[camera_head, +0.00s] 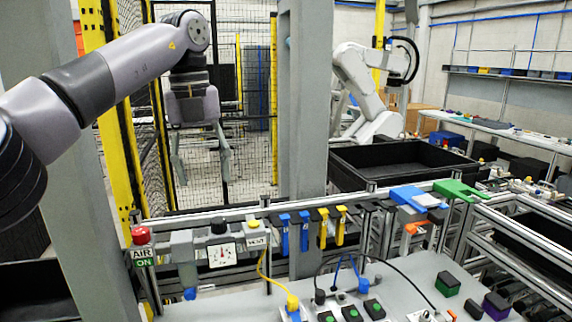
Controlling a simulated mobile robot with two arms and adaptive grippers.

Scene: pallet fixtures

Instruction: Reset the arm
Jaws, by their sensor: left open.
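My left arm (130,68) comes in from the left edge and reaches up and across the upper left. My left gripper (203,182) hangs from its end, pointing down. Its two fingers are spread apart with nothing between them. It hangs in front of a wire mesh fence, apart from the fixtures below. My right arm and gripper are not in the picture.
A metal rail holds a red-topped air button (141,235), a pressure gauge (221,254), blue clips (285,234), yellow clips (323,228) and a green fixture (459,190). A grey column (304,100) stands right of the gripper. Behind are a black bin (345,170) and a white robot arm (358,75).

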